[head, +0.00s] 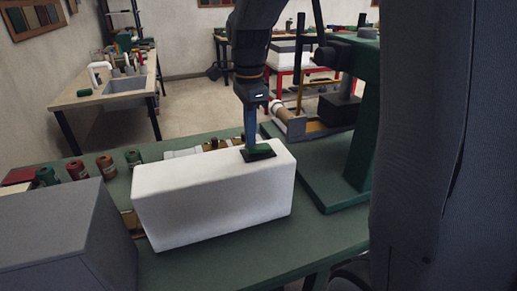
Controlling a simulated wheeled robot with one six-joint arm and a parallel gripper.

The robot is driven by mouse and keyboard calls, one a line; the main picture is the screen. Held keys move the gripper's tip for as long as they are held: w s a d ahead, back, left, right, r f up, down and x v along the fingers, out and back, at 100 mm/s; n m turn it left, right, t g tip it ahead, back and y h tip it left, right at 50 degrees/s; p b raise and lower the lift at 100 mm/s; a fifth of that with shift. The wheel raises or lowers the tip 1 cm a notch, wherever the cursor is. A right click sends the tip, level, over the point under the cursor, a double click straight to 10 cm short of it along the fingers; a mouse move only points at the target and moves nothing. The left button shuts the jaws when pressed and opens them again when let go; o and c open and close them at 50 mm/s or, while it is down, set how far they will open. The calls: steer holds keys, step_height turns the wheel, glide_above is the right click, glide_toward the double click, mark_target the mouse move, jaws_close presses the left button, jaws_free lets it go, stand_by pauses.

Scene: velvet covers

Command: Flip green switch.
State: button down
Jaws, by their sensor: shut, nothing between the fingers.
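The green switch (260,152) sits in a dark frame on the top face of a white box (215,205), near the box's right back part. The box stands on a green-topped table. My gripper (250,143) points straight down over the switch, its fingers shut with nothing between them. The fingertips are at the left part of the switch; I cannot tell whether they touch it. The fingers partly hide the switch, and I cannot tell which way it is tilted.
A grey box (65,240) stands at the front left. Several thread spools (105,166) line the table's back left. A green machine frame (335,190) stands right of the white box. The green table (255,262) is bare in front.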

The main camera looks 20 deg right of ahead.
steer(key=shift+f, duration=0.55)
steer(key=shift+r, duration=0.15)
steer(key=shift+r+p, duration=3)
steer(key=shift+r, duration=0.4)
